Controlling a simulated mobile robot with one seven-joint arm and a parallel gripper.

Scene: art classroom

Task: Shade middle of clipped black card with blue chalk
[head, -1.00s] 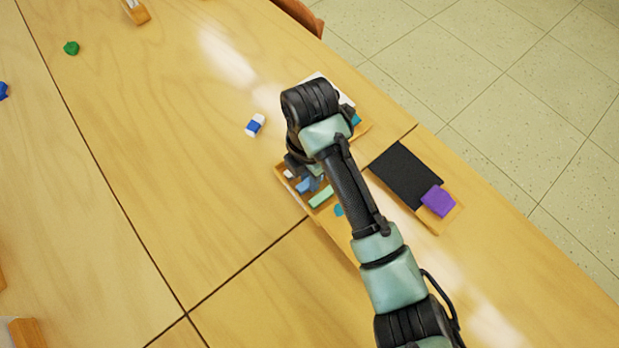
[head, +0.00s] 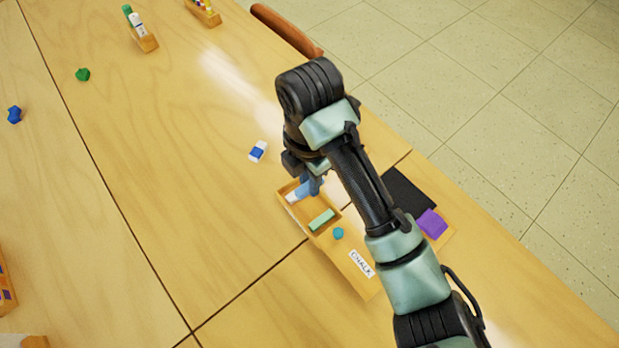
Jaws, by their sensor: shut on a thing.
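The black card (head: 405,190) lies on a wooden board at the right, partly hidden by my arm. A purple thing (head: 432,223) sits over its near end. My gripper (head: 312,186) is at the far end of the wooden chalk tray (head: 350,268), shut on what looks like the blue chalk (head: 302,191). My wrist and fingers hide part of the chalk, and I cannot tell whether it is clear of the tray. A pale green chalk (head: 321,220) and a small teal piece (head: 338,233) lie in the tray.
A blue and white eraser (head: 258,151) lies left of my wrist. Green (head: 82,74) and dark blue (head: 14,114) lumps lie farther left. Wooden holders (head: 146,42) stand at the far edge. The table's middle is bare. A chair back (head: 287,30) stands beyond the edge.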

